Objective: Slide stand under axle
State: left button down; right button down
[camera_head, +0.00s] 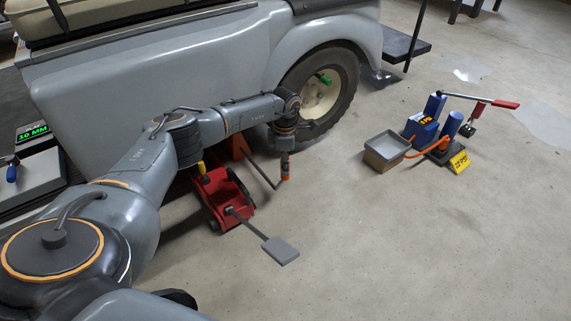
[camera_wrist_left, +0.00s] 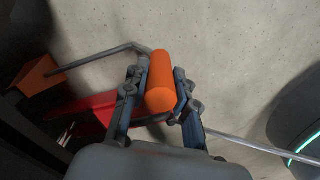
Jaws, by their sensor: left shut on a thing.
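The orange stand (camera_head: 237,147) is on the floor beside the cart's grey body, partly hidden by my left arm. A thin grey rod runs from it to an orange handle grip (camera_head: 285,178). My left gripper (camera_head: 286,168) points down, shut on this grip. In the left wrist view, the orange grip (camera_wrist_left: 160,80) lies between both fingers, and its rod leads left to the orange stand (camera_wrist_left: 35,76). The axle is hidden behind the body panel and wheel (camera_head: 320,94). My right gripper is not in view.
A red floor jack (camera_head: 222,195) with a grey pedal plate (camera_head: 281,250) lies close to the stand. The floor at front right is clear.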

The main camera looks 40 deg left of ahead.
pick_arm(q)
jog(key=c, duration=1.2)
grip_release()
jog(key=shift+w+a, duration=0.15)
jog(key=shift+a, duration=0.2)
jog(key=shift+o, duration=0.7)
notch_tip(320, 180, up, 12)
